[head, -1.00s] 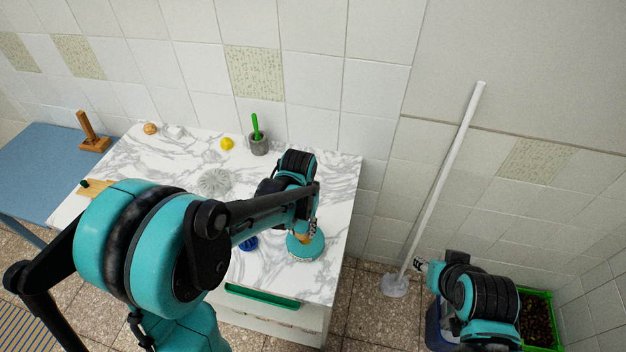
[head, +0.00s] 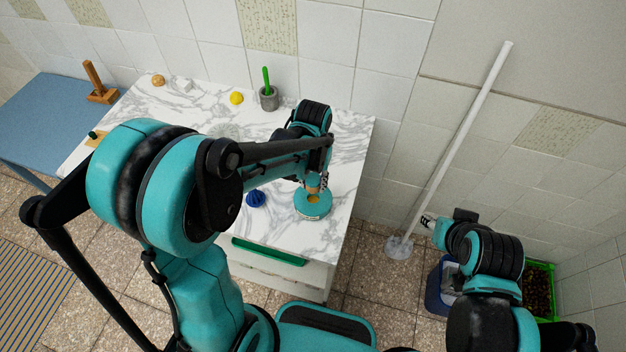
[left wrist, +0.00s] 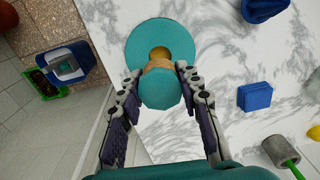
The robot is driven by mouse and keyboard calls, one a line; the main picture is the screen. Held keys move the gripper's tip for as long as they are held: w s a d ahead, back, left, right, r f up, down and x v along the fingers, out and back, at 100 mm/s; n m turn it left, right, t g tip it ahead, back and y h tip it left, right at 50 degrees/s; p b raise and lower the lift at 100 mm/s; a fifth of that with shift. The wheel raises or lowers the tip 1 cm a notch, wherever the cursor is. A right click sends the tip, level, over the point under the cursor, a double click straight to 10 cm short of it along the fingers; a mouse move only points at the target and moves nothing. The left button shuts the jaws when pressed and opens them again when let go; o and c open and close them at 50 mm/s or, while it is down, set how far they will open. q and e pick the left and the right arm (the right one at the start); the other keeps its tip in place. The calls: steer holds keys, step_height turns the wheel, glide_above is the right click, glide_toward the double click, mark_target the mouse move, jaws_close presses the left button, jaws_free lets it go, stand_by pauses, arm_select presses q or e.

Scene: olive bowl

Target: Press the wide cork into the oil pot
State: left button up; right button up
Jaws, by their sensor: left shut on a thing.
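The oil pot (head: 313,211) is a round teal pot near the front right of the marble counter. In the left wrist view the pot (left wrist: 142,40) shows a small yellowish opening in its top. My left gripper (head: 316,178) is just above it, shut on the wide cork, which has a tan body and a teal top (left wrist: 160,90). The cork is between both fingers and overlaps the near edge of the opening in that view; the gap below it is hard to judge. My right gripper (head: 427,221) is off the counter to the right, its jaws too small to read.
A blue ribbed object (head: 256,199) lies left of the pot, and a blue block (left wrist: 254,96) shows in the wrist view. A grey mortar (head: 269,98) and a lemon (head: 236,98) stand farther back. A white plunger (head: 398,247) stands on the floor beyond the counter's right edge.

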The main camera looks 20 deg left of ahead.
mark_target(313, 179)
arm_select(q)
steer(key=shift+f+b, duration=1.35)
steer(key=shift+f, duration=0.55)
steer(key=shift+f+b, duration=1.15)
steer(key=shift+b, duration=0.05)
steer(key=o, duration=1)
step_height(313, 179, up, 12)
steer(key=shift+r, duration=0.1)
stand_by(0.4)
steer(key=s+a+f+t+b, duration=0.1)
steer(key=s+a+t, duration=0.1)
steer(key=s, duration=0.3)
steer(key=s+a+f+t+b, duration=0.1)
steer(key=s+a+t, duration=0.1)
steer(key=s+t, duration=0.3)
steer(key=shift+a+f+n+b, duration=0.3)
steer(key=shift+a+f+b, duration=0.05)
steer(key=shift+f+b, duration=0.05)
